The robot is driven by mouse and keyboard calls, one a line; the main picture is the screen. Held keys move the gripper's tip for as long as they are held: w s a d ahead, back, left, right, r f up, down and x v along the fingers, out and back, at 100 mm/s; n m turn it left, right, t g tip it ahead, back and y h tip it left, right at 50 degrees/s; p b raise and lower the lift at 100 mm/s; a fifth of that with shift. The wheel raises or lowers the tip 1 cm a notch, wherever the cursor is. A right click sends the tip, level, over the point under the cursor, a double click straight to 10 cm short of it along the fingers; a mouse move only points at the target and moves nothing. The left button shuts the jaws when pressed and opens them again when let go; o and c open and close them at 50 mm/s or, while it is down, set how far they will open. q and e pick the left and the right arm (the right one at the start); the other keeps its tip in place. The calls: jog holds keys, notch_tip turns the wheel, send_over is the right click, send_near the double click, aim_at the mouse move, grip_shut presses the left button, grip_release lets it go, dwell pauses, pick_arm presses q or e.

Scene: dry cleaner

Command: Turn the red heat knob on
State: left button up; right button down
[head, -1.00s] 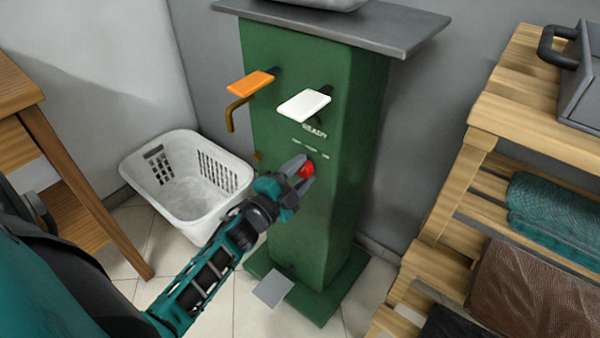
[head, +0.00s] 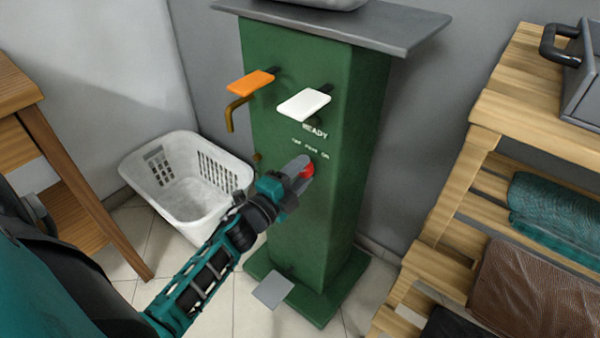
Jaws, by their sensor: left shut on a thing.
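The red heat knob (head: 308,171) is on the front of the green column (head: 340,215), under a small line of white lettering and the word READY. My left gripper (head: 301,171) reaches it from the lower left and is shut on it, with its grey fingers on either side. The fingers hide part of the knob, so its pointer is not visible. My right gripper is not in view.
An orange lever (head: 251,82) and a white lever (head: 304,104) stick out above the knob. A grey pedal (head: 273,290) is at the base. A white basket (head: 186,215) stands left, and a wooden shelf (head: 455,190) stands right.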

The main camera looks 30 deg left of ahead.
pick_arm(q)
jog(key=o, duration=1)
jog(key=shift+o, duration=0.2)
jog(key=s+a+p, duration=0.1)
jog(key=s, duration=1.2)
jog(key=shift+f+p, duration=0.3)
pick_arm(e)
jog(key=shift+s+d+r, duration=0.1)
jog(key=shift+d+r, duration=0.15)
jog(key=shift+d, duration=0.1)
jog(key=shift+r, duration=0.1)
